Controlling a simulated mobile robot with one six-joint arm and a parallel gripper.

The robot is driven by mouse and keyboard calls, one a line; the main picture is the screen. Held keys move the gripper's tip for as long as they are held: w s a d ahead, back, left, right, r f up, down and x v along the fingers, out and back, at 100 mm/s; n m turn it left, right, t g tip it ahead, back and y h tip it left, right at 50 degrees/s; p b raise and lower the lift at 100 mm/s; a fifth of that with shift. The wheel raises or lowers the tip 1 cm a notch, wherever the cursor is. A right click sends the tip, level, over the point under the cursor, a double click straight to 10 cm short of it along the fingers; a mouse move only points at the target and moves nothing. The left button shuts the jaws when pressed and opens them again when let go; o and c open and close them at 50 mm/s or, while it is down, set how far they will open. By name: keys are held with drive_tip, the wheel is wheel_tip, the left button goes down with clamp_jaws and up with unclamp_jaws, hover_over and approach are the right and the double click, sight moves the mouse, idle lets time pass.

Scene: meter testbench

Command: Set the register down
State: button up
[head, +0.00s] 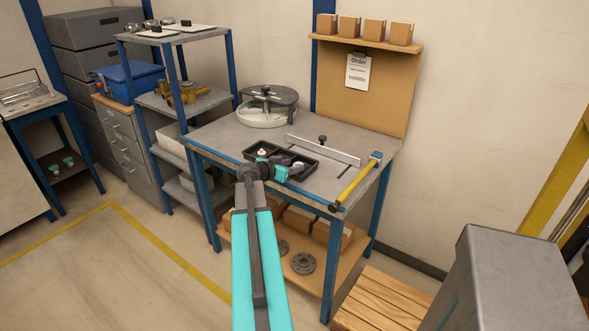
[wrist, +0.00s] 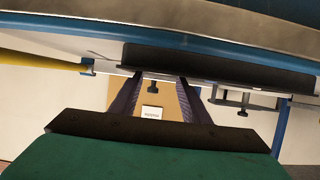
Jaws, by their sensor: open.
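My gripper (head: 296,166) is low over the black compartment tray (head: 317,180) on the grey workbench. Its two dark fingers stand apart in the wrist view (wrist: 160,80), with nothing held between them. The tray's dark wall (wrist: 220,65) runs across the wrist view close to the fingers. A small white piece (head: 262,153) shows in the left part of the tray. I cannot tell whether it is the register. My gripper and arm hide part of the tray.
An order sheet (head: 359,72) hangs on the back board. A grey cabinet (head: 505,285) stands at the right front.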

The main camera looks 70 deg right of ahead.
drive_tip(key=shift+b+v, duration=0.75)
drive_tip(key=shift+v, duration=2.9)
drive_tip(key=w+a+f+n+t+y, duration=0.1)
drive_tip(key=w+a+f+n+y, duration=0.1)
drive_tip(key=w+a+f, duration=0.4)
drive_tip(key=w+a+f+n+t+y, duration=0.1)
drive_tip(key=w+a+f+n, duration=0.15)
drive_tip(key=a+f, duration=0.6)
drive_tip(key=w+a+f+n+y, duration=0.2)
drive_tip(key=w+a+f+n, duration=0.15)
drive_tip(key=a+f, duration=0.45)
drive_tip(key=w+a+f+n+y, duration=0.1)
drive_tip(key=a+f+n+y, duration=0.25)
drive_tip(key=a+f, duration=1.25)
drive_tip(key=s+a+f+n+g+y, duration=0.1)
drive_tip(key=s+a+f+n, duration=0.2)
drive_tip(key=a, duration=0.7)
drive_tip(key=s+a+f+n+g+y, duration=0.1)
drive_tip(key=s+a+f+n+y, duration=0.1)
drive_tip(key=s+a, duration=0.6)
drive_tip(key=s+a+f+n+g+y, duration=0.1)
drive_tip(key=s+a+f+n, duration=0.3)
drive_tip(key=a, duration=0.9)
drive_tip(key=shift+s+f+g+y, duration=0.35)
drive_tip(key=shift+s+f+g, duration=0.15)
drive_tip(key=shift+s, duration=0.55)
drive_tip(key=shift+n, duration=0.25)
